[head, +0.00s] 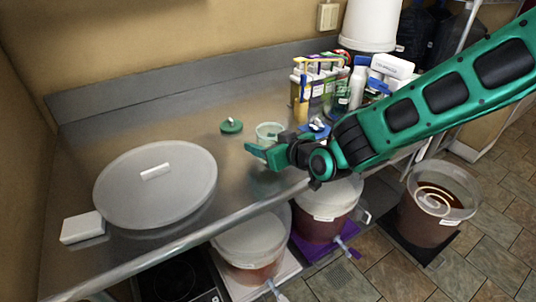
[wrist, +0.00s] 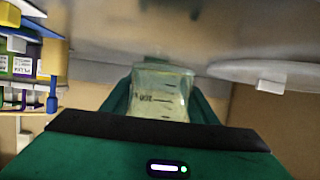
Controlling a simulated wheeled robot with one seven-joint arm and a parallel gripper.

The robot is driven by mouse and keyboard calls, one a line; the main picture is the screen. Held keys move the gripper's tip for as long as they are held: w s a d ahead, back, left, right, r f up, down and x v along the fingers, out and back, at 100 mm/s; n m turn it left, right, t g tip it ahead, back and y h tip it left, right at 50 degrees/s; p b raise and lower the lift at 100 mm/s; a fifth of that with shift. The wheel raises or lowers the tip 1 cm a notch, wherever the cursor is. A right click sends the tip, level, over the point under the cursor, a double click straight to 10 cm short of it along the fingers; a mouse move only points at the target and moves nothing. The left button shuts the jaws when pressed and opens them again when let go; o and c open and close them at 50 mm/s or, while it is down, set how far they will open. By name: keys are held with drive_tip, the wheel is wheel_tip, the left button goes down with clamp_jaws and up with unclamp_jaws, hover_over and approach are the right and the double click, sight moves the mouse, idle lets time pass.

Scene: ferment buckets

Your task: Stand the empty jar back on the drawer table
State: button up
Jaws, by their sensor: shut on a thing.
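The empty jar (head: 268,132) is small and clear, with a pale greenish tint. My gripper (head: 266,153) is shut on it, over the metal drawer table (head: 120,110). In the wrist view the jar (wrist: 160,92) sits between the two green fingers and shows dark measuring marks. It looks empty. In the head view my fingers and wrist hide its lower part. I cannot tell whether its base touches the table top.
A green lid-like piece (head: 231,126) lies left of the jar. A large round white lid (head: 155,186) and a white box (head: 83,228) are farther left. Bottles and a caddy (head: 318,82) crowd the right back. Lidded buckets (head: 252,242) stand below the front edge.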

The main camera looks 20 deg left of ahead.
drive_tip(key=shift+f, duration=1.95)
drive_tip(key=o, duration=1.4)
drive_tip(key=shift+f, duration=0.1)
drive_tip(key=shift+c, duration=0.2)
drive_tip(key=v, duration=1.2)
